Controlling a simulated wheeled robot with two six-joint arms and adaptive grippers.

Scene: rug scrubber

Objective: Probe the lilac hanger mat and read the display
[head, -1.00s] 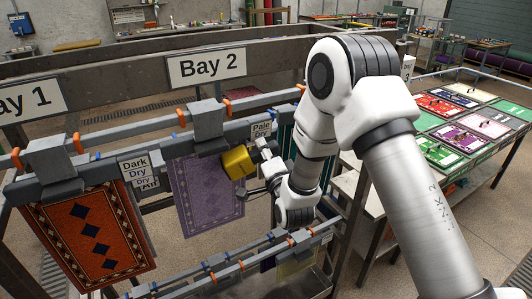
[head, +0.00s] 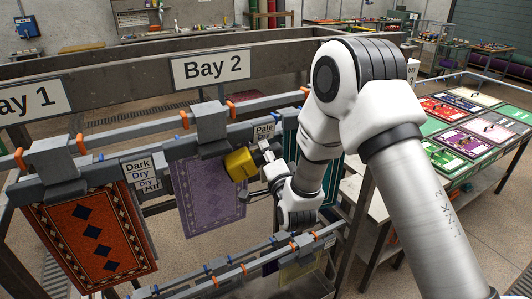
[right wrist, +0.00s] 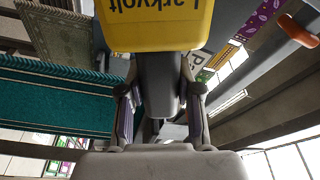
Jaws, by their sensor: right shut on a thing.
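The lilac mat (head: 207,193) hangs from a grey clamp on the upper rail under the Bay 2 sign. A yellow meter (head: 240,163) is in front of the mat's upper right part; I cannot tell whether it touches. My right gripper (head: 268,173) is shut on the meter. In the right wrist view the yellow meter (right wrist: 155,25) shows upside-down lettering "Larkvolt", and its dark handle sits between the fingers of the right gripper (right wrist: 160,95). The meter's display is not visible in either view. My left gripper is not in view.
A red-orange patterned mat (head: 92,237) hangs at left beside a "Dark Dry" sign (head: 141,172). A teal mat (right wrist: 55,100) hangs close to the right gripper. A lower rail (head: 240,262) crosses below. A table of coloured panels (head: 455,120) stands at right.

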